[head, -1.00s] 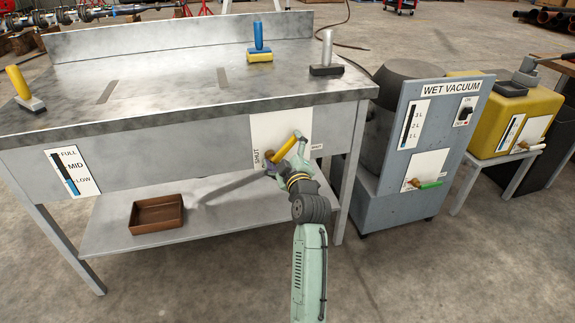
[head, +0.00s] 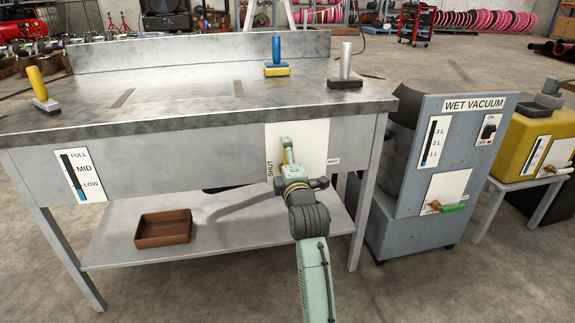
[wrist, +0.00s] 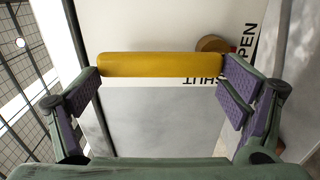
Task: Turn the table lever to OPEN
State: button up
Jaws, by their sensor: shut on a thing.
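The table lever (head: 286,151) has a yellow handle on a white plate (head: 312,142) at the table's front, with SHUT at the plate's left and a small label at its right. The handle looks roughly upright; its lower part is hidden by my gripper (head: 289,167). In the wrist view the yellow handle (wrist: 160,65) lies across between the pads of my gripper (wrist: 161,76), one pad at each end. A brown round part (wrist: 212,44) shows behind the right finger, beside the partly hidden OPEN lettering.
A FULL/MID/LOW gauge (head: 82,175) is on the table front at left. A brown tray (head: 163,229) sits on the lower shelf. The wet vacuum (head: 440,170) stands close on the right. Blue-handled (head: 276,55) and grey-handled (head: 346,66) tools stand on the tabletop.

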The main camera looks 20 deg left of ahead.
dwell(0.5)
jog(key=o, duration=1.4)
jog(key=shift+a, duration=0.1)
